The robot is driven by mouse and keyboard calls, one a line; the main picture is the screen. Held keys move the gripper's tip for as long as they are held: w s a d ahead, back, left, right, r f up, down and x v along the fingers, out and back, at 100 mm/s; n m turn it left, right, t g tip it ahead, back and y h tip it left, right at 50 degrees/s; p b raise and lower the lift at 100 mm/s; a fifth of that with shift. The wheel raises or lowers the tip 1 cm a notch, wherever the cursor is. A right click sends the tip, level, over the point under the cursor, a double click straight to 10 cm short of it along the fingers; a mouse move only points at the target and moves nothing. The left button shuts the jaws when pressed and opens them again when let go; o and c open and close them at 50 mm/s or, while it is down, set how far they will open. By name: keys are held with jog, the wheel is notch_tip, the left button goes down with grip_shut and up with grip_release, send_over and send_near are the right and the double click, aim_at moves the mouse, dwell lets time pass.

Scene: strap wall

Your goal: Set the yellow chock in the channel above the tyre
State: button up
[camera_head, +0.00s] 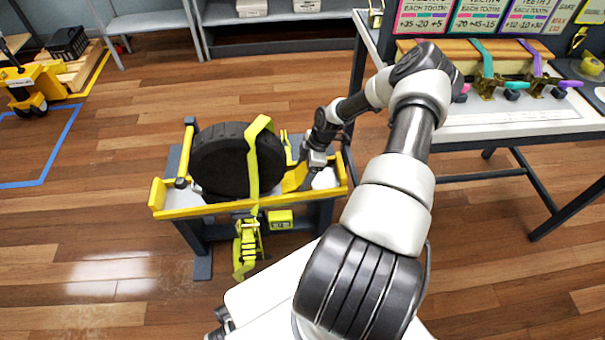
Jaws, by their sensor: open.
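A black tyre (218,163) stands on a low grey stand with yellow rails (215,209), a yellow strap (252,165) looped over it. A yellow wedge-shaped piece (295,179), which looks like the chock, is on the stand just right of the tyre. My gripper (309,178) is open, pointing down at the stand's right side, close beside this piece. I cannot tell whether they touch. The fingertips are small and partly hidden by my wrist. The channel cannot be made out clearly.
A yellow ratchet (247,245) hangs on the stand's front beside a small yellow box with a display (280,219). A workbench (515,118) with strap samples stands at the right. Shelves (150,21) are at the back, a yellow pallet truck (27,85) far left.

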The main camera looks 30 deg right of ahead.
jog(key=p+v, duration=0.4)
jog(key=v, duration=1.3)
jog(key=shift+r, duration=0.1)
